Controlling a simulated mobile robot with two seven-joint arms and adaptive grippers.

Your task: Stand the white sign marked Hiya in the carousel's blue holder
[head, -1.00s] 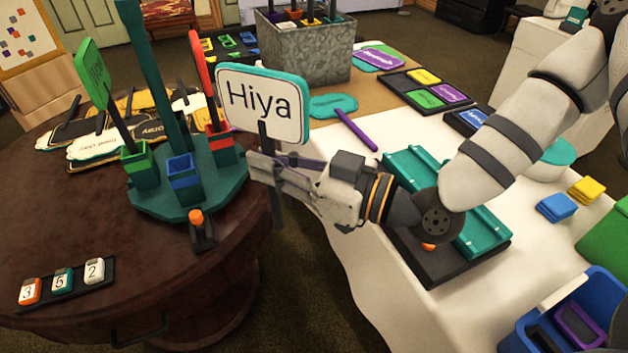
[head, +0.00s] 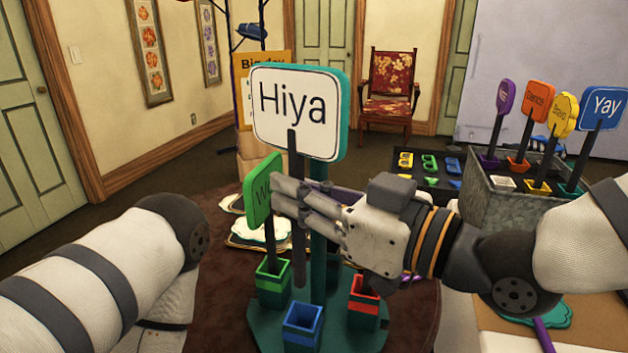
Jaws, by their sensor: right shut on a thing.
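The white sign marked Hiya (head: 297,108) has a teal edge and a dark stick. My right gripper (head: 285,200) is shut on its stick, holding the sign upright above the carousel (head: 262,322). The stick's lower end hangs above and a little behind the blue holder (head: 303,326) in the picture; the exact depth gap is hard to judge. The blue holder is empty, at the carousel's front. A green sign (head: 261,192) stands in the green holder (head: 274,284) on the left. The red holder (head: 364,300) is on the right. Of my left arm only links show, at lower left; its gripper is out of view.
The carousel's teal post (head: 319,265) rises just behind the held stick. A metal bin (head: 512,208) with several signs, including a blue Yay sign (head: 603,108), stands at right. Plaques (head: 262,234) lie on the round table behind the carousel.

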